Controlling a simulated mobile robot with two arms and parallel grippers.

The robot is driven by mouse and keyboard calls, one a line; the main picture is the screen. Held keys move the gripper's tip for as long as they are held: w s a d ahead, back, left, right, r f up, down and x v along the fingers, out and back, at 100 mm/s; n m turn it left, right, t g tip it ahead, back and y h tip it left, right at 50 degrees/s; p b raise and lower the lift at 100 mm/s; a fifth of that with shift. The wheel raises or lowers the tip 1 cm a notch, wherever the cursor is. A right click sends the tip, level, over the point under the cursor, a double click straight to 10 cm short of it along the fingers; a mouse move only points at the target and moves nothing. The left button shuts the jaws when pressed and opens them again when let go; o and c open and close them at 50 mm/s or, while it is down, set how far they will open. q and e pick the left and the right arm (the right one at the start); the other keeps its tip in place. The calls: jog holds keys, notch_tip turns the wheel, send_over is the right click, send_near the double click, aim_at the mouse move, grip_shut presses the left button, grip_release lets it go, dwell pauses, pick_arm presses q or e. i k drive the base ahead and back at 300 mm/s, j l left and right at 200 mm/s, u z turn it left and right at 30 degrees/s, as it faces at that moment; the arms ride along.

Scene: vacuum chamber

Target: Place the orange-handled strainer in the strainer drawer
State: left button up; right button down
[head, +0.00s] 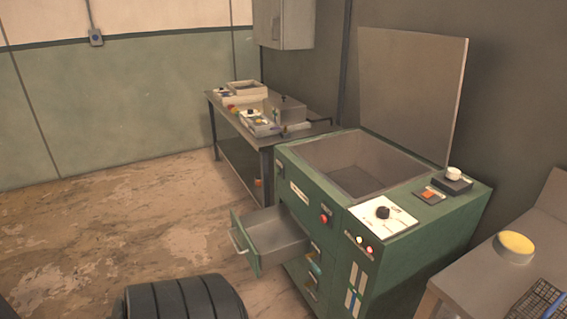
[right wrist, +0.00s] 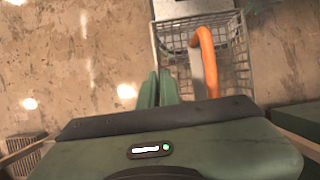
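The orange-handled strainer (right wrist: 228,62) shows in the right wrist view as a wire mesh basket with a curved orange handle, just beyond and to the right of my right gripper's fingertips. My right gripper (right wrist: 158,84) has its two green fingers close together, with nothing visible between them. The handle's lower end is hidden behind the gripper body. In the head view an open, empty grey drawer (head: 276,236) with a green front sticks out of the left side of the green machine (head: 385,262). I see no label naming it the strainer drawer. My left gripper is not in view.
The machine's lid (head: 412,90) stands open. A grey table (head: 478,278) at the right holds a yellow round-topped thing (head: 515,245) and a dark wire mesh thing (head: 540,301), cut off by the frame. A cluttered bench (head: 236,160) stands behind. The floor left of the drawer is clear.

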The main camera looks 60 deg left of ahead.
aim_at(281, 243)
jog(key=j, duration=0.6)
jog(key=j+u, duration=0.15)
jog(key=j, duration=0.5)
jog(key=i+j, duration=0.1)
jog(key=j, duration=0.5)
jog(key=j+u, duration=0.1)
jog(key=j, duration=0.5)
jog(key=i+j, duration=0.1)
jog(key=j, duration=0.55)
jog(key=i+j+u, duration=0.15)
jog(key=j, duration=1.05)
jog(key=i+j+u, duration=0.1)
jog(key=j, duration=0.5)
jog(key=i, duration=0.05)
